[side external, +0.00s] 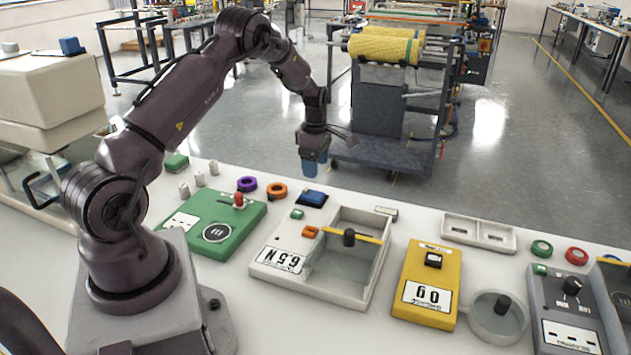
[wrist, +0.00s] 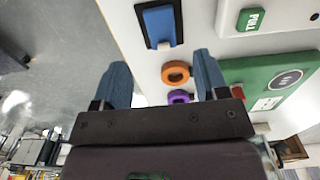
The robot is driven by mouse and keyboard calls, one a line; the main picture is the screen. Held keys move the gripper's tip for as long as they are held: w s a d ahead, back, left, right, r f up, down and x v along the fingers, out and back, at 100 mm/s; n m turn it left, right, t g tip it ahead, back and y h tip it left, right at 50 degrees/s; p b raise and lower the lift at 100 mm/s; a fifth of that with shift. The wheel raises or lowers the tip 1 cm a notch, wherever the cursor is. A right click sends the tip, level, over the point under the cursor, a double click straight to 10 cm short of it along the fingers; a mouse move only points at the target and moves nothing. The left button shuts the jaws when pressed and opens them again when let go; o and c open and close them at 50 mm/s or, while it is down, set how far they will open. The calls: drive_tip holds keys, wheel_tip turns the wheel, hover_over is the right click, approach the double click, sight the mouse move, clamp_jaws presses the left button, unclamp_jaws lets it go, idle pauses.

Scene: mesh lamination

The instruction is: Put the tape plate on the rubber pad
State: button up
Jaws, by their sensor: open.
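A blue rectangular plate (side external: 313,197) lies at the back edge of the white bench, over a flat dark base. In the wrist view the blue plate (wrist: 159,23) has a dark border and a small pale tab at one end. I cannot tell for sure whether the blue piece is the tape plate and the dark layer the rubber pad. My gripper (side external: 315,162) hangs above and behind this spot, past the bench edge, apart from everything.
Orange (side external: 276,190) and purple (side external: 247,184) tape rings lie left of the blue plate. The green device (side external: 214,230), the 6.5 N tester (side external: 282,261) and the yellow 0 g scale (side external: 427,285) stand nearby. A two-well tray (side external: 478,233) lies right. Bare bench shows between devices.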

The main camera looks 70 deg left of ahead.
drive_tip(key=s+d+r+m+t, duration=0.1)
drive_tip(key=s+d+r+m, duration=0.1)
drive_tip(key=d+r+m, duration=0.7)
drive_tip(key=s+d+r+m+t, duration=0.1)
drive_tip(key=d+r+m, duration=0.1)
drive_tip(key=d+r, duration=0.8)
drive_tip(key=s+d+r+m+t, duration=0.1)
drive_tip(key=s+d+r+m, duration=0.2)
drive_tip(key=s+d+m, duration=0.2)
drive_tip(key=s+d+r+m+t, duration=0.2)
drive_tip(key=s+d+m, duration=0.4)
drive_tip(key=s+m, duration=0.5)
drive_tip(key=shift+s+r+t, duration=0.3)
drive_tip(key=shift+s+r, duration=0.55)
drive_tip(key=shift+s, duration=0.15)
